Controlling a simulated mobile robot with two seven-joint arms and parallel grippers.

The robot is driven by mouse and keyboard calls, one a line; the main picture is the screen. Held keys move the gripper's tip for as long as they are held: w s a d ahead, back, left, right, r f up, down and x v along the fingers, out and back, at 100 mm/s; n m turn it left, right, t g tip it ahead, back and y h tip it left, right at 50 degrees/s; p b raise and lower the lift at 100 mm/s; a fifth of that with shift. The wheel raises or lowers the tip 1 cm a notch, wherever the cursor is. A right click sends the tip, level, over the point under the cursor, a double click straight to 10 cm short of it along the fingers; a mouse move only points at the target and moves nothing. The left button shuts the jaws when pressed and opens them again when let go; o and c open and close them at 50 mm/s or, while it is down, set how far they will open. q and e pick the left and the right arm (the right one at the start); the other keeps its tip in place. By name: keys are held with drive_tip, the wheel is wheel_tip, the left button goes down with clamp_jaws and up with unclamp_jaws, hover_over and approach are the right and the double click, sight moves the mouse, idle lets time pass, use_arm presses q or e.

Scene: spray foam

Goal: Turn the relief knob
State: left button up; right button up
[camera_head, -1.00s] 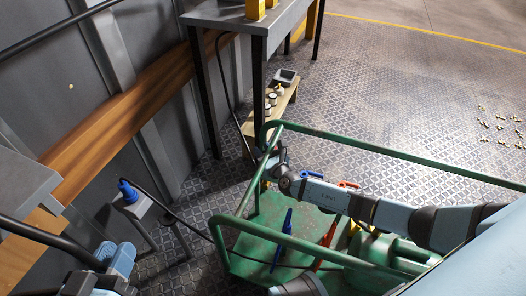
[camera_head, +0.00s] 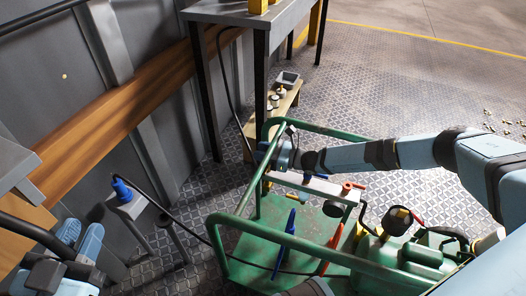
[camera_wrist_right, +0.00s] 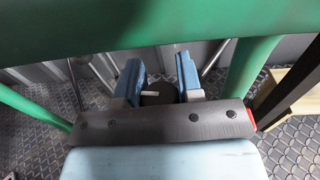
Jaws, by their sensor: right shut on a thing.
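The relief knob (camera_wrist_right: 163,99) is a dark round piece with a short white mark, seen in the right wrist view. My right gripper (camera_wrist_right: 156,78) has its two blue fingers on either side of it and is shut on it. In the head view my right gripper (camera_head: 270,153) is at the far left corner of the green cart's rail, and the knob is hidden there. My left gripper (camera_head: 80,236) is at the lower left, empty, its blue fingers a little apart.
The green cart (camera_head: 262,238) carries a green tank (camera_head: 395,256), a blue tool (camera_head: 290,222) and red-handled tools. A grey table (camera_head: 235,12) and a low wooden bench (camera_head: 287,103) stand behind. A blue-topped post (camera_head: 122,190) with a cable is left.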

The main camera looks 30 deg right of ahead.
drive_tip(key=shift+n+g+y, duration=0.8)
drive_tip(key=shift+g, duration=0.2)
drive_tip(key=shift+s+g, duration=0.1)
drive_tip(key=shift+g, duration=0.2)
drive_tip(key=o, duration=0.9)
drive_tip(key=shift+a, duration=0.1)
